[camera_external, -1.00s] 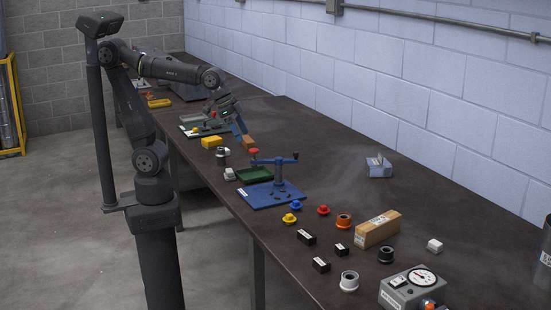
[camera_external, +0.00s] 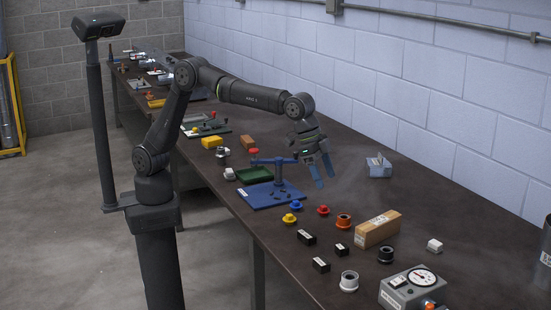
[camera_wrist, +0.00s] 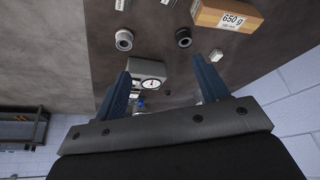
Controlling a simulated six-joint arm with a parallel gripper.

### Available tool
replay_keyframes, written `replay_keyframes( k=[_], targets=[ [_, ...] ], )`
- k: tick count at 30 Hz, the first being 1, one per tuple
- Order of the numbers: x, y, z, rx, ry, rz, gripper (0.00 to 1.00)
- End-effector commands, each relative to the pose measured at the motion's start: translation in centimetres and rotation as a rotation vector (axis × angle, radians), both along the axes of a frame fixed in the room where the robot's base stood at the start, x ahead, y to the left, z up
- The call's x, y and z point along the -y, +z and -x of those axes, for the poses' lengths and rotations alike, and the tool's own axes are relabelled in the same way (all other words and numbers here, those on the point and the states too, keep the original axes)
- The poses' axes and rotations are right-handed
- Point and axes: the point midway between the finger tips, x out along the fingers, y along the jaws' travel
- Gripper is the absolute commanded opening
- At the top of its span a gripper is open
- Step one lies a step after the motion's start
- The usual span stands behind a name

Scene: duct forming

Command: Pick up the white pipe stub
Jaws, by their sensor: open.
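The white pipe stub (camera_external: 349,281) stands on the dark bench near its front edge, left of the gauge box. It is a short pale ring with a dark bore. It also shows in the wrist view (camera_wrist: 124,40), at the upper left, beyond the fingers. My gripper (camera_external: 325,181) is open and empty, with blue fingers pointing down above the bench, well short of the stub. In the wrist view the fingers (camera_wrist: 161,69) are spread wide with nothing held between them.
A black pipe stub (camera_external: 386,255) and an orange one (camera_external: 343,221) stand nearby. A cardboard box (camera_external: 377,229), several black blocks (camera_external: 306,237) and a grey gauge box (camera_external: 412,288) surround the stub's area. A blue stand (camera_external: 272,195) with a post rises to the left.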

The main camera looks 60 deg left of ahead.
Motion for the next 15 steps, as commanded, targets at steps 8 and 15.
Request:
replay_keyframes(
  k=[8, 15],
  targets=[
    [9.6, -5.5, 3.0, -0.005, -0.085, -0.012, 0.67],
    [12.5, -7.5, 4.3, -0.006, -0.11, -0.015, 0.67]
  ],
)
